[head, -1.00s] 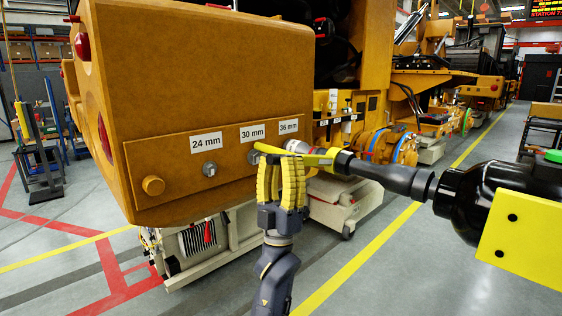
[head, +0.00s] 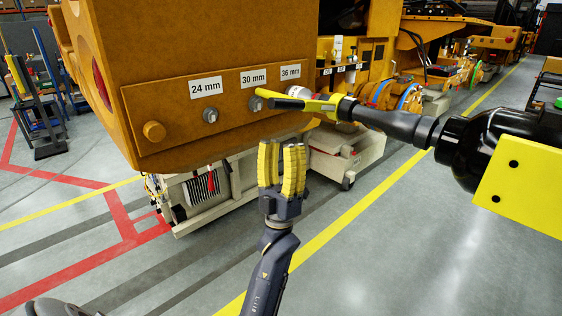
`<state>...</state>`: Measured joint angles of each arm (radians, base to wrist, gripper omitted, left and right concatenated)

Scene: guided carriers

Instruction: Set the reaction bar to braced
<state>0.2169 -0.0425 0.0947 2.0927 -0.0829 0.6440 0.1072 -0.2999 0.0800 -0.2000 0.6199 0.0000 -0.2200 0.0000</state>
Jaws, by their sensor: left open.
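The reaction bar (head: 316,105) is a yellow bar with a dark part, on the nose of a black power tool (head: 412,128) that comes in from the right. The bar points left across the orange panel (head: 172,105). Its yellow tip overlaps the edge of the 30 mm bolt (head: 253,106) in the picture; I cannot tell whether they touch. The 24 mm bolt (head: 210,116) shows clearly; the 36 mm bolt is hidden behind the tool. My left gripper (head: 282,149) is open and empty below the bar, apart from it, yellow fingers pointing up. My right gripper is not in view.
A yellow plate (head: 520,180) is fixed to the tool at right. A round orange knob (head: 154,131) sticks out of the panel. A cream wheeled base (head: 335,163) stands under the machine. The floor (head: 420,240) in front is clear.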

